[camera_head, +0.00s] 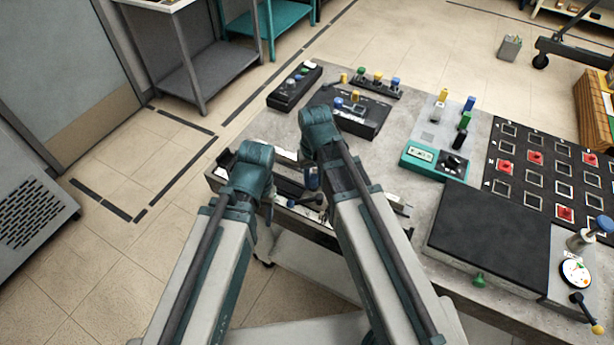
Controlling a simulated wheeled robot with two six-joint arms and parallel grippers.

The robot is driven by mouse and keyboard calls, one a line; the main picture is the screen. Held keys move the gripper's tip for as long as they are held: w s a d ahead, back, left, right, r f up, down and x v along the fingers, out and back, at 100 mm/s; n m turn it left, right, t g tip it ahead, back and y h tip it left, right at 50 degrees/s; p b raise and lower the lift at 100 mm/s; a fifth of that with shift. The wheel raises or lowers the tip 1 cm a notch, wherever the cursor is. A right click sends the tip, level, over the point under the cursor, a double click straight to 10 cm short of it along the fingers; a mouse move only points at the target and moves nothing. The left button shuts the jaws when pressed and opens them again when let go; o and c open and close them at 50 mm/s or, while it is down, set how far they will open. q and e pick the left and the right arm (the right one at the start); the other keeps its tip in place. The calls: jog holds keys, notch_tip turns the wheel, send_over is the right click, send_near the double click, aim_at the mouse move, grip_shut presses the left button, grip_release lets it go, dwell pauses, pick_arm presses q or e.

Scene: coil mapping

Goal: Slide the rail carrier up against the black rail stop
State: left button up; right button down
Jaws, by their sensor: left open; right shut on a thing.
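A dark rail assembly (290,187) lies along the near left edge of the grey table, partly hidden behind my two arms. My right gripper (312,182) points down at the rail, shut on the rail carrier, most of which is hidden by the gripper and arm. My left gripper (268,212) hangs open at the table's near edge, left of the right one. I cannot tell which dark end piece is the black rail stop.
Control boxes (295,86) with coloured knobs stand at the back. A teal meter box (433,162), a black flat panel (490,238) and a black board with red pieces (548,170) fill the right side. Bare table (404,133) lies between.

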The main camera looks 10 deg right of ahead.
jog(key=shift+s+d, duration=0.3)
jog(key=shift+d, duration=0.1)
jog(key=c, duration=0.6)
grip_release()
jog(key=shift+r, duration=0.1)
notch_tip(320, 180, up, 14)
jog(key=p, duration=1.3)
jog(key=shift+f+p, duration=0.2)
jog(key=shift+p, duration=0.2)
